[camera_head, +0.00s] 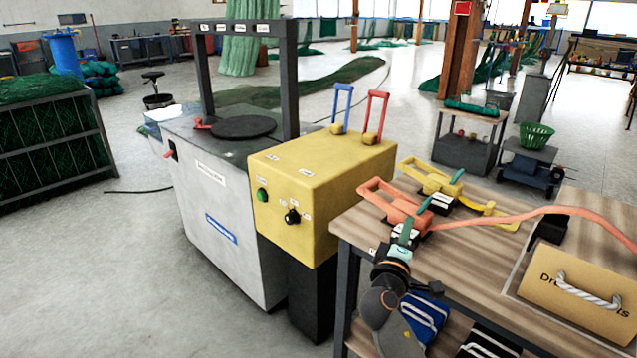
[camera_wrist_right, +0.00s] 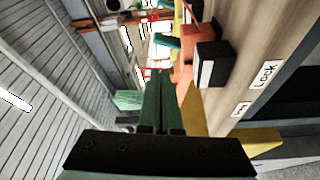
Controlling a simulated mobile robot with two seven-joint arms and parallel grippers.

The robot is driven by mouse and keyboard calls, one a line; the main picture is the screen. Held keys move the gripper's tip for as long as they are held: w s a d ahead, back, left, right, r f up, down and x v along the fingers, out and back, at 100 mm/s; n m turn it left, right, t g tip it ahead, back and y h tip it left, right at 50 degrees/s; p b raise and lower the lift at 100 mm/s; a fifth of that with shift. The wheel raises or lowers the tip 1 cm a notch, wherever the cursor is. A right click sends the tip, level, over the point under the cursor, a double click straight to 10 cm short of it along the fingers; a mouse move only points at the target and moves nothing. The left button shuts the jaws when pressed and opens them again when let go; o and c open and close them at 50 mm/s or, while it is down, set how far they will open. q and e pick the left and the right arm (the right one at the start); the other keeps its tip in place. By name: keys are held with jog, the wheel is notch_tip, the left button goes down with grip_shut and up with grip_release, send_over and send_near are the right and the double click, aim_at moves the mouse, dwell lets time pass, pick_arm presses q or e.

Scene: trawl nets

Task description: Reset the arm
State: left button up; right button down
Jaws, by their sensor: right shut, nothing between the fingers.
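My right gripper (camera_head: 406,234) is at the near left corner of the wooden table (camera_head: 480,268), in front of the orange-handled tool (camera_head: 395,203). Its green fingers (camera_wrist_right: 159,100) are together in the wrist view, with nothing between them. I cannot tell from the head view whether they touch the tool. In the wrist view an orange part (camera_wrist_right: 187,65) and a black block with a white label (camera_wrist_right: 212,66) lie beyond the fingers, to the right. My left gripper is not in view.
A yellow-handled tool (camera_head: 430,178) lies behind the orange one. A tan box with a rope handle (camera_head: 580,298) is at the right. A yellow machine housing (camera_head: 325,180) with a green button and black knob stands left of the table. Open floor (camera_head: 140,260) is further left.

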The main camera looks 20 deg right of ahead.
jog(key=s+a+f+g+y, duration=0.1)
jog(key=s+a+f+y, duration=0.5)
jog(key=a+f, duration=0.45)
jog(key=s+a+f+y, duration=0.6)
jog(key=a+f, duration=0.1)
jog(key=f, duration=0.6)
jog(key=s+a+f+m+g+y+p, duration=0.1)
jog(key=s+a+m+y, duration=0.15)
jog(key=s+a, duration=0.3)
jog(key=s+a+f+m+g+y, duration=0.1)
jog(key=s+a+f+g+y, duration=0.15)
jog(key=s+a, duration=0.3)
pick_arm(q)
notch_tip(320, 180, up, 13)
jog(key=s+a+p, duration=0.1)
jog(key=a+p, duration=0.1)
jog(key=p, duration=1.4)
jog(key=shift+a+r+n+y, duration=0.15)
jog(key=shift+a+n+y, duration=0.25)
pick_arm(e)
jog(key=s+d+r+t, duration=0.1)
jog(key=d+r, duration=0.2)
jog(key=r, duration=1)
jog(key=shift+s+d+h, duration=0.2)
jog(key=shift+d+h, duration=0.1)
jog(key=shift+d, duration=0.1)
